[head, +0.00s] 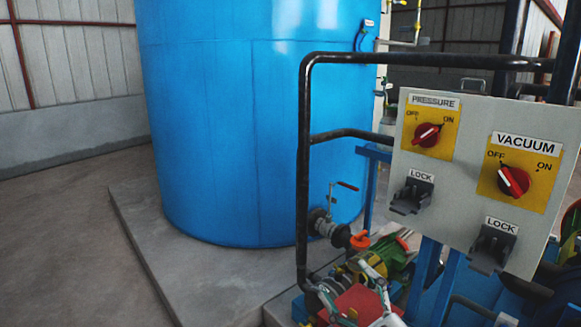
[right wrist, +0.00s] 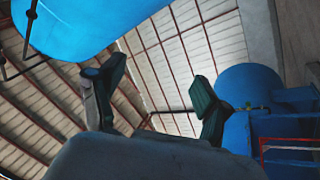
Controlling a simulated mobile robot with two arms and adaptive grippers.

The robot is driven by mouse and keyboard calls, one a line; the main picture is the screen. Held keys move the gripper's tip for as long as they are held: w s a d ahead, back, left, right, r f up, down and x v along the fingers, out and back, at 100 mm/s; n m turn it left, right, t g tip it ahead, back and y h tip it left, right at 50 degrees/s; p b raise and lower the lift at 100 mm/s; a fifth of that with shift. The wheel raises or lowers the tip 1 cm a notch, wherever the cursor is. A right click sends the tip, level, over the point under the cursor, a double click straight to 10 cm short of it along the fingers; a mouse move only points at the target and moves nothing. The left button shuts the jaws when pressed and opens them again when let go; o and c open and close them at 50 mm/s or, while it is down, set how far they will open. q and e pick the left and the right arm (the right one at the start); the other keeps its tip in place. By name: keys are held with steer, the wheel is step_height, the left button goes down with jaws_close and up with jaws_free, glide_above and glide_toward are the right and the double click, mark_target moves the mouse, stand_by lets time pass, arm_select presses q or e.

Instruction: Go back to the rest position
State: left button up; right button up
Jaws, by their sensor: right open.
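My right gripper (head: 352,288) is low in the head view, below and left of the control panel (head: 466,200), in front of the pump machinery. It touches nothing that I can see. In the right wrist view its two dark-padded fingers (right wrist: 160,82) stand wide apart with nothing between them. My left gripper is not in view. The panel carries a red PRESSURE knob (head: 427,135) and a red VACUUM knob (head: 513,181). The VACUUM knob's handle slants toward OFF. Below each knob is a dark LOCK bracket (head: 412,196).
A large blue tank (head: 235,120) stands on a concrete plinth (head: 150,240). A black pipe rail (head: 303,170) runs beside the panel. A green pump (head: 380,262) sits low behind my gripper. The floor (head: 70,240) at left is clear.

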steer(key=s+d+f+m+g+h, duration=0.2)
steer(key=s+d+f+m+h, duration=0.1)
steer(key=d+f+m+h, duration=0.5)
steer(key=s+d+f+m+g+h, duration=0.35)
steer(key=f+m+h, duration=0.2)
steer(key=f, duration=0.45)
steer(key=s+f+g, duration=0.5)
steer(key=s+f, duration=0.1)
steer(key=s, duration=0.4)
steer(key=s+f+g, duration=0.5)
steer(key=s+f, duration=0.1)
steer(key=s, duration=0.3)
step_height(320, 180, down, 30)
steer(key=s+r+g, duration=0.1)
steer(key=s, duration=0.1)
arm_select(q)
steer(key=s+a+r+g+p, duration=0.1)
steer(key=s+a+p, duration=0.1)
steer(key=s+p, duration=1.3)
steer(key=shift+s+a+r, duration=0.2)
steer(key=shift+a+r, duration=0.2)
arm_select(e)
steer(key=s+d+r+g, duration=0.1)
steer(key=s+d, duration=0.1)
steer(key=s, duration=1.3)
steer(key=shift+s+d+r, duration=0.2)
steer(key=shift+r, duration=0.2)
